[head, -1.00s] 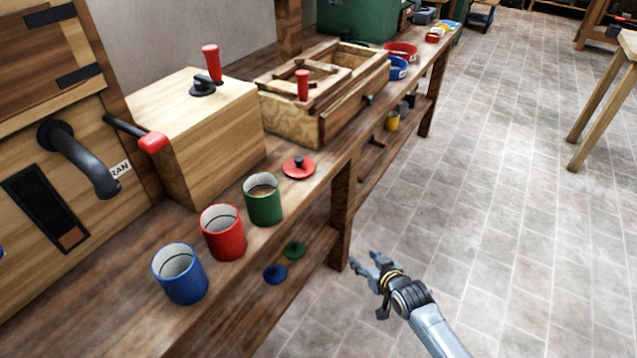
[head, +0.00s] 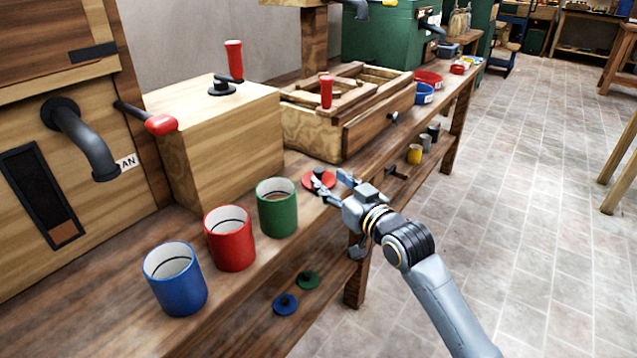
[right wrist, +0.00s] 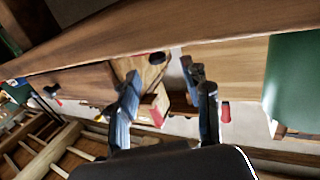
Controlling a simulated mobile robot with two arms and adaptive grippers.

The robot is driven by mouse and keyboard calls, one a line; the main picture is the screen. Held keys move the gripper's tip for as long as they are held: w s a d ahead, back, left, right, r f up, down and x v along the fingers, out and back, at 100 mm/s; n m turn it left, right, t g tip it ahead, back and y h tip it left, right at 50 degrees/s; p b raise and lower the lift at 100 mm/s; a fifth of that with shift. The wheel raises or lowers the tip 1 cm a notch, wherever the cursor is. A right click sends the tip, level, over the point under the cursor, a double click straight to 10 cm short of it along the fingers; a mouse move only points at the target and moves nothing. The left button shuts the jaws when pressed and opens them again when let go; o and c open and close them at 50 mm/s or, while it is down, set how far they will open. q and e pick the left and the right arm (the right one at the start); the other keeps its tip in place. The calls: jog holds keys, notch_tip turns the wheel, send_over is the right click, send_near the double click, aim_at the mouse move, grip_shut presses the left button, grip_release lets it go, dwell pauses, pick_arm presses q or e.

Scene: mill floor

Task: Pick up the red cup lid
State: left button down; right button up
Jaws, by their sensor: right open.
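The red cup lid (head: 309,181), a disc with a dark knob, lies on the bench top beyond the green cup (head: 277,208). My right gripper (head: 332,181) is open at the lid's right side. In the head view its fingers overlap the lid and hide part of it; I cannot tell whether they touch it. The right wrist view shows its two fingers (right wrist: 166,90) apart, with nothing clearly held between them. I cannot clearly pick out the lid in that view. My left gripper is out of view.
A red cup (head: 229,239) and a blue cup (head: 174,280) stand open nearer on the bench. A green lid (head: 308,280) and a blue lid (head: 285,304) lie on the lower shelf. A wooden box with a red-handled crank (head: 235,120) stands behind.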

aim_at(321, 173)
jog(key=shift+x, duration=0.95)
jog(key=b+x, duration=0.1)
jog(key=x, duration=0.2)
jog(key=shift+w, duration=0.2)
jog(key=shift+w+a, duration=0.25)
jog(key=shift+w, duration=0.15)
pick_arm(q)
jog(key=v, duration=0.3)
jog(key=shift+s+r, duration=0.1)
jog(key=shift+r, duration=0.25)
pick_arm(e)
grip_shut()
